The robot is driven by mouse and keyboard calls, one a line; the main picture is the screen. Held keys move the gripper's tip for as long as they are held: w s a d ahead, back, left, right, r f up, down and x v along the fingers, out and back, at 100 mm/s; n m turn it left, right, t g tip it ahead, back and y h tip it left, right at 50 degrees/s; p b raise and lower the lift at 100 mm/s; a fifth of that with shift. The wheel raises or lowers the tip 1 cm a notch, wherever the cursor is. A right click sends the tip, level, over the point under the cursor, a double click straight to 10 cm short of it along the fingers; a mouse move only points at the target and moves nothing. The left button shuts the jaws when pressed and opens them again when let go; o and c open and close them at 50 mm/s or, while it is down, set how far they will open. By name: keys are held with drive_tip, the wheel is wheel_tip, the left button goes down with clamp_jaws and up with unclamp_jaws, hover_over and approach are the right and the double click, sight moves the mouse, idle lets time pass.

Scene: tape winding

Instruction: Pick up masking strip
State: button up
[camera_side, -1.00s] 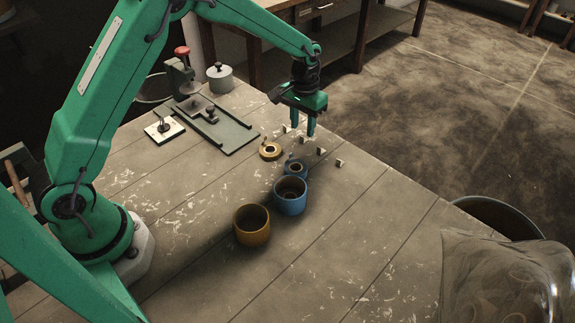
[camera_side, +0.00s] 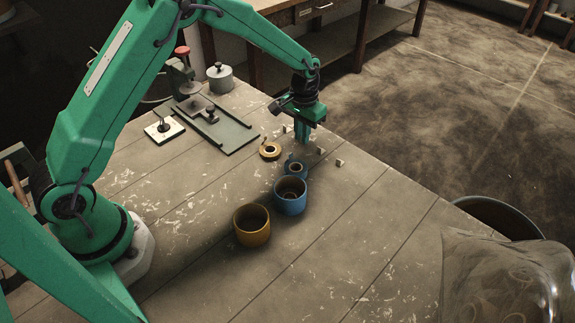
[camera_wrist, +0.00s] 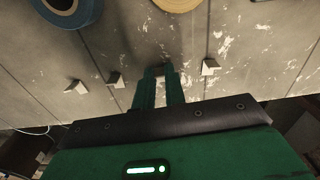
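My gripper (camera_side: 303,142) is low at the table's far edge, its fingers drawn close together. In the wrist view, the fingertips (camera_wrist: 164,70) close around a small pale piece, which looks like a masking strip on its little stand; the fingers mostly hide it. Whether it is lifted I cannot tell. Other small pale pieces stand in the same row: one (camera_side: 285,128) on one side of the gripper, and two, (camera_side: 321,150) and (camera_side: 339,162), on the other. A yellow tape roll (camera_side: 270,151) and a blue tape roll (camera_side: 295,168) lie near.
A blue cup (camera_side: 290,196) and an ochre cup (camera_side: 251,226) stand on the worn table (camera_side: 190,240). A dark plate fixture (camera_side: 228,135) and a grey lidded pot (camera_side: 220,78) are at the back left. A bin (camera_side: 500,217) stands beyond the right edge. The front of the table is clear.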

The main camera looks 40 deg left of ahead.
clamp_jaws()
drive_tip(key=shift+r, duration=0.15)
drive_tip(key=shift+r, duration=0.55)
drive_tip(key=r, duration=0.3)
drive_tip(key=shift+s+d+r, duration=0.1)
drive_tip(key=shift+s+d, duration=0.1)
drive_tip(key=shift+d, duration=0.2)
drive_tip(key=s+d+r, duration=0.6)
drive_tip(key=d, duration=0.2)
drive_tip(key=shift+s+d+r, duration=0.2)
drive_tip(key=shift+s+d, duration=0.05)
drive_tip(key=shift+d, duration=0.1)
drive_tip(key=shift+r, duration=1.75)
drive_tip(key=shift+a, duration=0.1)
